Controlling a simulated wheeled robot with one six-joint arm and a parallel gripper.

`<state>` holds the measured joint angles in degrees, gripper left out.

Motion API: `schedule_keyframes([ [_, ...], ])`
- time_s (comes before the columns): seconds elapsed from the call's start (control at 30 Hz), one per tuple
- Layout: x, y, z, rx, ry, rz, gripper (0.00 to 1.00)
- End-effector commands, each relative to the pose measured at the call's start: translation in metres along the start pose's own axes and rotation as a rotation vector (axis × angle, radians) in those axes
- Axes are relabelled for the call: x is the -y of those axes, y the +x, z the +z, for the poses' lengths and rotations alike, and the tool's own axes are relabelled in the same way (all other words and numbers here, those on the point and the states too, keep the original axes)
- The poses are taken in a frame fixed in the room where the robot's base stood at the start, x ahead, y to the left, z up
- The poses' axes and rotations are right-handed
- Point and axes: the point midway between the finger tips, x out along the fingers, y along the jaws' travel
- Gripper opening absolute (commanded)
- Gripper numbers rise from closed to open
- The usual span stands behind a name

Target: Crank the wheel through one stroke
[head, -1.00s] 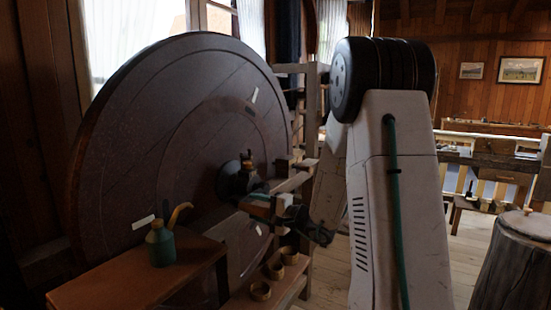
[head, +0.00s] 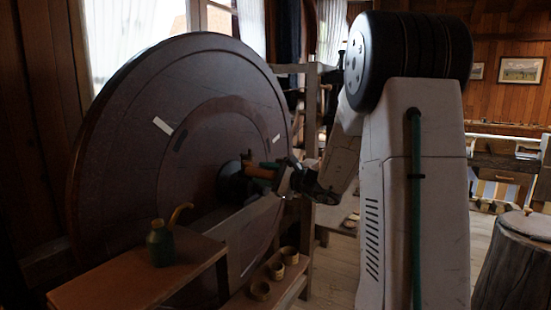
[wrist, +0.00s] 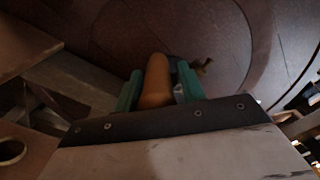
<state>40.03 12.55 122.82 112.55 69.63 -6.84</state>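The large dark red-brown wheel (head: 120,160) stands upright at the left of the head view, with pale marks on its face. Its dark hub (head: 232,185) is right of the wheel's middle. An orange-brown crank handle (head: 260,173) sticks out near the hub. My gripper (head: 270,168) is at the handle, coming from the right. In the wrist view the handle (wrist: 156,82) lies lengthwise between the two green fingers of my gripper (wrist: 160,88), close to both. The gripper appears shut on it. The handle's far end and exact finger contact are partly hidden.
A green oil can (head: 159,245) stands on a wooden bench (head: 140,275) in front of the wheel. Open floor lies behind my arm.

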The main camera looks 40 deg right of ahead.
Motion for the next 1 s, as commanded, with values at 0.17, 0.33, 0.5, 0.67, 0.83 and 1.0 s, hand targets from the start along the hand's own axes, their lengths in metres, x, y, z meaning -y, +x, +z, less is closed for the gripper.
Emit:
schedule_keyframes([
  [0.17,0.018,0.0,-0.002,-0.001,0.117,0.001,0.4],
  [0.33,0.034,0.0,-0.005,-0.003,0.231,0.002,0.4],
  [0.5,0.05,0.0,-0.011,-0.003,0.345,0.001,0.4],
  [0.67,0.062,0.0,-0.016,-0.003,0.433,0.0,0.4],
  [0.83,0.071,0.0,-0.019,-0.003,0.492,-0.002,0.4],
  [1.0,0.073,0.0,-0.021,-0.003,0.513,-0.001,0.4],
])
